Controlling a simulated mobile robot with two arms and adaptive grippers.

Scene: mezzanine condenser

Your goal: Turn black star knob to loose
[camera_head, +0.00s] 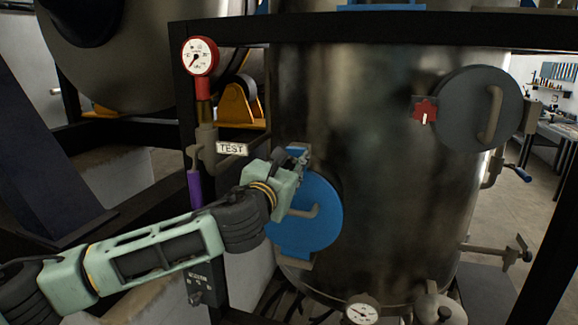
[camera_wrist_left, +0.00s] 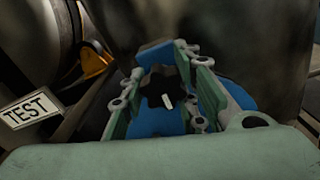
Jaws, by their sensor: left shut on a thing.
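The black star knob (camera_wrist_left: 158,88) shows in the left wrist view, with a white mark on its face. It sits in front of the blue hatch (camera_head: 322,222), which has a grey bar handle (camera_head: 304,211). My left gripper (camera_wrist_left: 160,92) has its fingers on both sides of the knob and is shut on it. In the head view my left gripper (camera_head: 296,158) is at the upper left edge of the blue hatch, and its wrist hides the knob. My right gripper is in neither view.
A grey hatch (camera_head: 478,108) with a red star knob (camera_head: 424,111) is at the upper right of the tank (camera_head: 390,170). A red gauge (camera_head: 200,57), a purple-handled valve (camera_head: 195,188) and a TEST label (camera_head: 232,148) are left of the blue hatch. Dark frame beams surround the tank.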

